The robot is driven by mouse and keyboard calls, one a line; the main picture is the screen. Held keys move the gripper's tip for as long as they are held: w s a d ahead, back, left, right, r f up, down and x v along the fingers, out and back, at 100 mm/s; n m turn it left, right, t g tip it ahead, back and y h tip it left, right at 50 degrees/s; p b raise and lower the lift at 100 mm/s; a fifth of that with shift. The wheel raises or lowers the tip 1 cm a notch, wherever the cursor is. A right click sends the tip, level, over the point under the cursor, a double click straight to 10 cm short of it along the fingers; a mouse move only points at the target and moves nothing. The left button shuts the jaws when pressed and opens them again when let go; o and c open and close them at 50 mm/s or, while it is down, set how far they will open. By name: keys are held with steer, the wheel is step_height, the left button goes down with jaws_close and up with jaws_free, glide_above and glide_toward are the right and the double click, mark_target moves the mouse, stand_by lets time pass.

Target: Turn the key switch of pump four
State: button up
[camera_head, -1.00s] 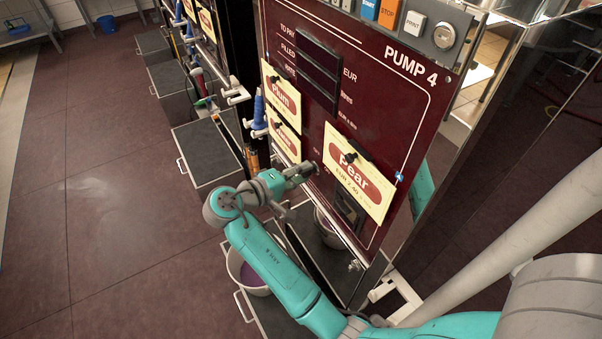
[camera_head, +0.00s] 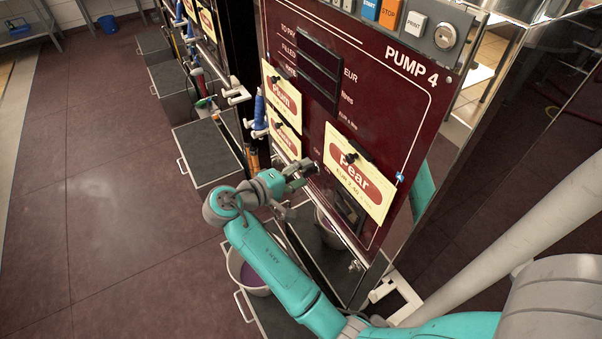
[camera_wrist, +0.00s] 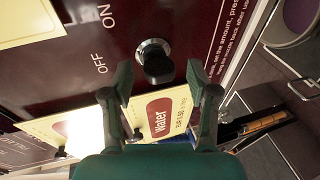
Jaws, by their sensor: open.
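Pump four's dark red panel (camera_head: 385,110) stands upright in the head view, labelled PUMP 4. In the wrist view, a black knob-like switch (camera_wrist: 157,67) with a silver collar sits on the panel beside the words ON and OFF. My gripper (camera_wrist: 160,80) is open, its two fingers either side of this switch in the picture. I cannot tell whether they touch it. In the head view my gripper (camera_head: 306,172) is close to the panel's lower left, left of the Pear card, and hides most of the switch. A silver round lock (camera_head: 445,36) is at the panel's top right.
Yellow cards hang on the panel: Pear (camera_head: 357,180), Plum (camera_head: 282,97) and Water (camera_wrist: 162,118), which lies under my fingers in the wrist view. A bucket (camera_head: 250,272) stands below my arm. Open floor (camera_head: 110,190) lies to the left.

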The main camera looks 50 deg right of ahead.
steer(key=v, duration=1.1)
steer(key=shift+a, duration=0.4)
steer(key=shift+w+r, duration=0.1)
